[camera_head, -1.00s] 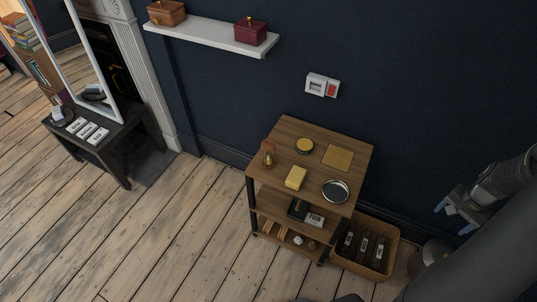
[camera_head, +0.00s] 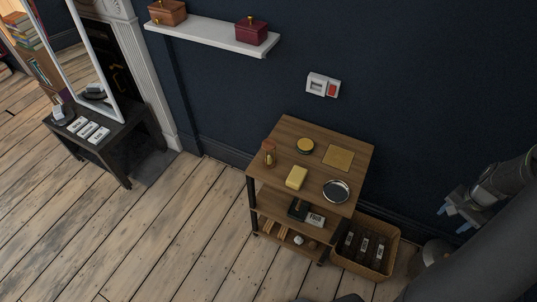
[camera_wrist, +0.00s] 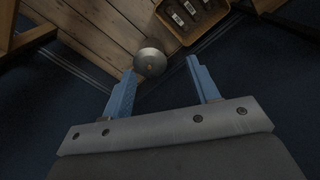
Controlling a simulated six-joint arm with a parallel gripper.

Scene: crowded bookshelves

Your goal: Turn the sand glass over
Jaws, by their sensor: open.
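The sand glass (camera_head: 269,153) looks like a small brown and amber upright object at the left edge of the wooden shelf unit's top (camera_head: 316,145); it is too small to make out its sand. My gripper (camera_head: 455,217) is at the right of the head view, apart from the shelf unit, and empty. In the wrist view its two blue fingers (camera_wrist: 164,88) are spread open with nothing between them. The sand glass is not seen in the wrist view.
On the same top are a yellow block (camera_head: 296,177), a round yellow tin (camera_head: 305,145), a flat tan square (camera_head: 338,157) and a round silver dish (camera_head: 336,190). A basket of dark bottles (camera_head: 389,262) stands beside the unit. A wall shelf (camera_head: 212,37) is above.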

